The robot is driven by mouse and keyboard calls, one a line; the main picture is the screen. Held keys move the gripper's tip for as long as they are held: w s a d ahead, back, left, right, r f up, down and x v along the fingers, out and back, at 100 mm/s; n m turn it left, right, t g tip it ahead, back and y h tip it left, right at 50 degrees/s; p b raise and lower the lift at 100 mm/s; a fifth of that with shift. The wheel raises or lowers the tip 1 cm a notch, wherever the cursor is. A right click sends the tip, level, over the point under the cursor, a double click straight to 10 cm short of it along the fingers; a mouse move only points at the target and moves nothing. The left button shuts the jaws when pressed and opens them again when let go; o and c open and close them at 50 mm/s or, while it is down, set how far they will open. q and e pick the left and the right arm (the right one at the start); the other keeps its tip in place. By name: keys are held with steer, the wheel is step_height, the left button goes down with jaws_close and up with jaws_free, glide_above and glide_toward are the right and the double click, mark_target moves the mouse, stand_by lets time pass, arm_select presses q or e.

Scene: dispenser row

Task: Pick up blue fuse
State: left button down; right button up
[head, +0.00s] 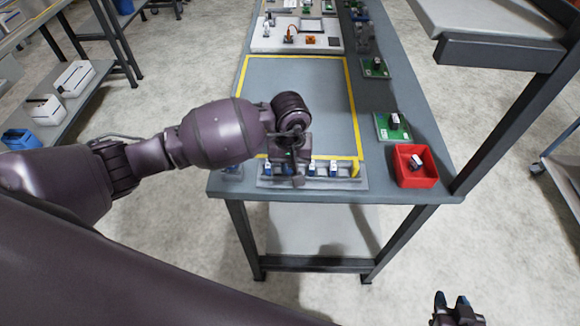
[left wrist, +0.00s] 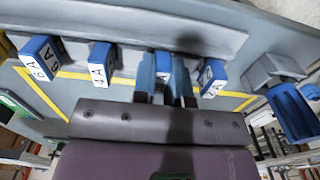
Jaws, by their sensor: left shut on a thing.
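A grey dispenser row (head: 347,183) stands along the table's front edge. It holds several blue fuses with white labelled faces. In the left wrist view, labelled fuses (left wrist: 40,57) and (left wrist: 103,64) sit left of my left gripper, and another fuse (left wrist: 211,77) sits right of it. My left gripper (head: 296,170) is over the middle of the row. In the left wrist view its fingers (left wrist: 163,80) are shut on a blue fuse (left wrist: 163,66), which is mostly hidden between them and still in line with the row. My right gripper (head: 452,301) is at the bottom right, fingers apart and empty.
A red bin (head: 431,182) with a small white and dark part stands right of the row. Green boards (head: 384,125) lie along the table's right side. A yellow-outlined area (head: 330,95) behind the row is mostly clear. A raised shelf (head: 500,50) overhangs at right.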

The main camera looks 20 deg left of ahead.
arm_select(q)
step_height(320, 180, up, 20)
steer(key=b, duration=0.2)
stand_by(0.4)
steer(key=shift+r, duration=0.35)
stand_by(0.4)
steer(key=shift+r, duration=0.6)
steer(key=shift+r, duration=0.1)
stand_by(0.8)
